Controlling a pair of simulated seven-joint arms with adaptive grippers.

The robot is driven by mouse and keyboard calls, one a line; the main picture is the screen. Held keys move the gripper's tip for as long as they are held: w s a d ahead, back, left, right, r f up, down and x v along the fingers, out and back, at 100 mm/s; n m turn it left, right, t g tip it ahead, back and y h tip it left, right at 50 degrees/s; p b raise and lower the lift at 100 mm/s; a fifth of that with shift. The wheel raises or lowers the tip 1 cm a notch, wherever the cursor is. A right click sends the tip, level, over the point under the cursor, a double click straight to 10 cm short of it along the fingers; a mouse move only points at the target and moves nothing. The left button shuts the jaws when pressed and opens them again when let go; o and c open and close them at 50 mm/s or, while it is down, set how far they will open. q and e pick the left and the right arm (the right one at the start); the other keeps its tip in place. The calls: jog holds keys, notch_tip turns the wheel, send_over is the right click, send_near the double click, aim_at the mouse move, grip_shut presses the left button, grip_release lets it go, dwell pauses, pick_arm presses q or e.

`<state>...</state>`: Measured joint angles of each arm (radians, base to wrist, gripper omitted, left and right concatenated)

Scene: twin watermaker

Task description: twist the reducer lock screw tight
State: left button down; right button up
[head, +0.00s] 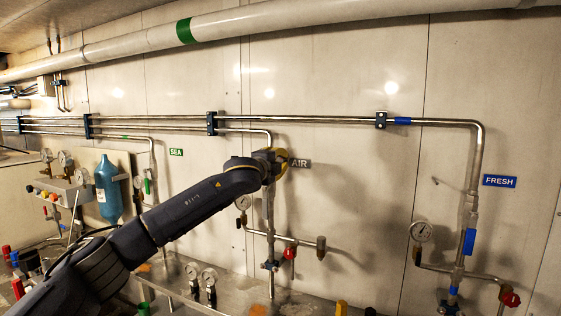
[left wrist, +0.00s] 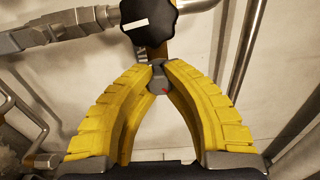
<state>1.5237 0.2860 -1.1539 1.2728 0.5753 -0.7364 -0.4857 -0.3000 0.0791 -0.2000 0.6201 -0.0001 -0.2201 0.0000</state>
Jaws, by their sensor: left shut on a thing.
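My left gripper (head: 272,163) is at the wall by the AIR sign, at the end of my left arm. In the left wrist view its yellow fingers (left wrist: 158,76) close on a small grey faceted piece with a red mark, which looks like the lock screw (left wrist: 158,84). A black lobed knob (left wrist: 149,18) with a white mark stands just beyond the fingertips. In the head view the gripper and arm hide the screw and knob. How tight the screw sits cannot be told. My right gripper is in neither view.
Steel pipes run along the wall around the gripper. A pressure gauge (head: 243,202) hangs just below it, and a red valve handle (head: 290,253) is lower right. The FRESH pipe stand with a gauge (head: 421,231) is at right. A blue bottle (head: 109,190) is at left.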

pick_arm(q)
jog(key=m, duration=0.4)
jog(key=shift+m, duration=0.3)
jog(key=shift+d+m, duration=0.1)
jog(key=shift+m, duration=1.9)
jog(key=shift+f, duration=0.1)
jog(key=c, duration=1.2)
grip_release()
jog(key=v, duration=1.2)
jog(key=shift+s, duration=0.1)
